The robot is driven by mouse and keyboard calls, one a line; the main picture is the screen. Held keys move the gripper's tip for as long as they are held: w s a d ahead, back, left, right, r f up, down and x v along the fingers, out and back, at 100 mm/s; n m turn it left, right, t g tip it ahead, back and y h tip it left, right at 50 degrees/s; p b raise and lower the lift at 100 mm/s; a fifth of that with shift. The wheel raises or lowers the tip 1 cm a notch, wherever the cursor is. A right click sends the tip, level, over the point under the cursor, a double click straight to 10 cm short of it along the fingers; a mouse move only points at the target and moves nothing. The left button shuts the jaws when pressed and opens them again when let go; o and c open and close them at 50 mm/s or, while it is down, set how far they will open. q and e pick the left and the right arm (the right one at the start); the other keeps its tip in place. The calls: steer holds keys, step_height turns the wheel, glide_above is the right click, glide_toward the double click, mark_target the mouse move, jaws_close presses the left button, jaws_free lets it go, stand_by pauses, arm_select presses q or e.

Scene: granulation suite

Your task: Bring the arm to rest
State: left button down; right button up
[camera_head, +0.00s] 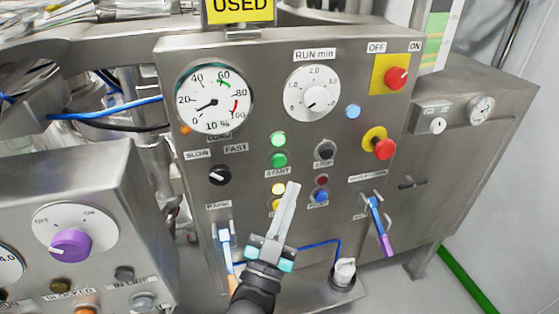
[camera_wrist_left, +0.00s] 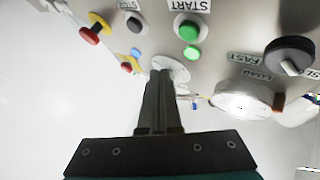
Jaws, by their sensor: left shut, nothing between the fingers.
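My left gripper (camera_head: 292,188) comes in from the bottom of the head view, in front of the grey control panel (camera_head: 345,225). It is shut and empty. Its fingers point up toward the panel, beside a lit yellow button (camera_head: 278,188) and left of a blue button (camera_head: 320,196). In the left wrist view the closed fingers (camera_wrist_left: 160,76) point at the panel face; a pale round part shows just beyond the tips. I cannot tell whether the tips touch it. My right gripper is not in view.
A purple-ended lever (camera_head: 384,243) sticks out at lower right. Another panel with a purple knob (camera_head: 70,245) stands at lower left.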

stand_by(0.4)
arm_select(q)
step_height(320, 180, down, 20)
steer(key=a+n+g+y+b, duration=0.1)
steer(key=g+y+b, duration=0.1)
steer(key=g, duration=0.3)
steer(key=s+a+f+n+g+y+b, duration=0.1)
steer(key=s+a+f+g, duration=0.3)
steer(key=f, duration=0.7)
steer(key=s+a+f+g+y+b, duration=0.15)
steer(key=s+f, duration=0.35)
steer(key=f, duration=0.5)
steer(key=s+a+f+g+y+b, duration=0.1)
steer(key=s+a+f+g, duration=0.2)
steer(key=s+f, duration=0.4)
steer(key=s+a+f+n+g+y+b, duration=0.1)
steer(key=s+a+f+g, duration=0.3)
steer(key=s, duration=0.9)
steer(key=s+a+f+n+g+y+b, duration=0.1)
steer(key=s+a+f+g, duration=0.2)
steer(key=s+f, duration=0.7)
steer(key=shift+s+a+f+g+b, duration=0.4)
steer(key=shift+s+a, duration=0.1)
steer(key=shift+a, duration=0.7)
steer(key=shift+w+y, duration=0.1)
steer(key=shift+y, duration=0.15)
